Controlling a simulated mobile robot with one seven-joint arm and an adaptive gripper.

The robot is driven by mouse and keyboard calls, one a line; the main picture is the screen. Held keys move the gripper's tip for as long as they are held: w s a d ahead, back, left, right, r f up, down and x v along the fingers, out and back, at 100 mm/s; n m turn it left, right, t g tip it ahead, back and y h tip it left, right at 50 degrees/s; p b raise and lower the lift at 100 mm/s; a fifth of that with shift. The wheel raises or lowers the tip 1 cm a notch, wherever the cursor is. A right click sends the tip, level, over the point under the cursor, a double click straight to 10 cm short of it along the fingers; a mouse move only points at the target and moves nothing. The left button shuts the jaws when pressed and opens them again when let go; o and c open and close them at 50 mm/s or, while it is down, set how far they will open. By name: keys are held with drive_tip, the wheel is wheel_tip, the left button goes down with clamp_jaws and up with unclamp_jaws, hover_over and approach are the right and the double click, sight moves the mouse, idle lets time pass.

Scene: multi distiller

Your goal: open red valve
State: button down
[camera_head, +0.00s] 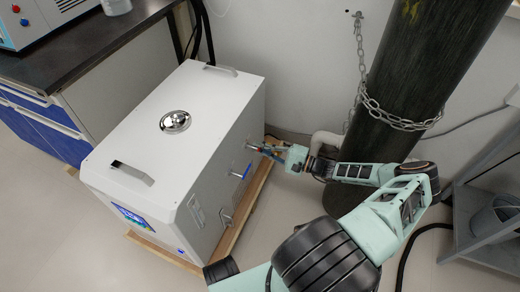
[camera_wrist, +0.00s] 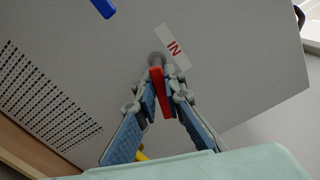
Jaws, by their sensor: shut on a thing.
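The red valve handle (camera_wrist: 158,95) projects from a round grey fitting (camera_wrist: 156,59) on the side panel of a white machine (camera_head: 190,120), beside a label reading "IN". My gripper (camera_wrist: 160,85) is shut on the red handle, one blue-padded finger on each side of it. In the head view my gripper (camera_head: 265,150) reaches the machine's right side from the right. The red handle is hard to make out there behind the fingers.
A blue handle (camera_head: 240,172) sits on the same panel, left of my gripper; it also shows in the wrist view (camera_wrist: 103,8). A chained dark gas cylinder (camera_head: 420,80) stands close behind my arm. A grey shelf (camera_head: 490,205) is at right.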

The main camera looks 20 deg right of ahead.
drive_tip(key=shift+r+n, duration=0.2)
drive_tip(key=shift+n, duration=1.7)
drive_tip(key=c, duration=2)
unclamp_jaws()
drive_tip(key=shift+d, duration=0.1)
